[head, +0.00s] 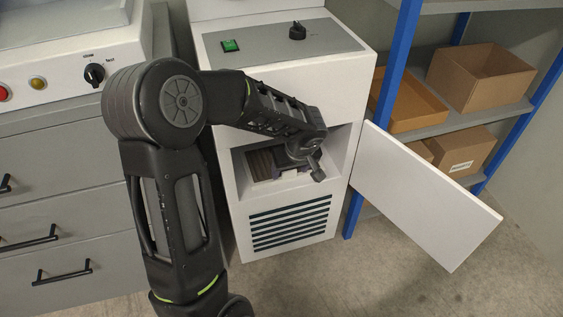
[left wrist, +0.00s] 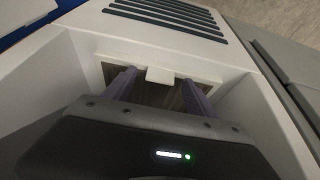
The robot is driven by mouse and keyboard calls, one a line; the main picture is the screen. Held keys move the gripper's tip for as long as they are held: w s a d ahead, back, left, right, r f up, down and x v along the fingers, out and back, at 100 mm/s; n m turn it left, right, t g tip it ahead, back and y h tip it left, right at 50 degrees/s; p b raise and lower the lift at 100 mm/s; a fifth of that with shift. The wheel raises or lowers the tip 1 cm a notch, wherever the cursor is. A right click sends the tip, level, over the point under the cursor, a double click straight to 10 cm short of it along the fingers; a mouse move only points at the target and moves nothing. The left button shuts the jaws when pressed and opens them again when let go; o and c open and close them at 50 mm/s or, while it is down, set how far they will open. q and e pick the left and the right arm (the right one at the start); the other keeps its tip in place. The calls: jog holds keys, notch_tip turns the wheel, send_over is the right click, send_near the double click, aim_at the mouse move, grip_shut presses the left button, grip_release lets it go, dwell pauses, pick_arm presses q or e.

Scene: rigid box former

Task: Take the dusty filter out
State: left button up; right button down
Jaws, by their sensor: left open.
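The dusty filter (head: 262,163) sits in the recess of the white cabinet (head: 230,190). Its grey-brown face and pale frame also show in the left wrist view (left wrist: 108,72), with a white tab (left wrist: 160,75) at the middle of the frame edge. My left gripper (left wrist: 158,78) is inside the recess, open. Its two purple fingers stand on either side of the tab, with gaps between them and it. I cannot tell how far they are from the filter's face. In the head view my left wrist hides part of the filter. My right gripper is not in view.
The cabinet door (head: 425,197) stands wide open to the right. A louvred vent (head: 290,222) lies below the recess. A blue-post shelf with cardboard boxes (head: 480,77) is behind the door. A grey drawer unit (head: 60,205) stands left. Floor in front is clear.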

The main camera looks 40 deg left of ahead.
pick_arm(q)
jog(key=shift+f, duration=0.25)
jog(key=shift+c, duration=0.2)
grip_shut()
dwell(0.7)
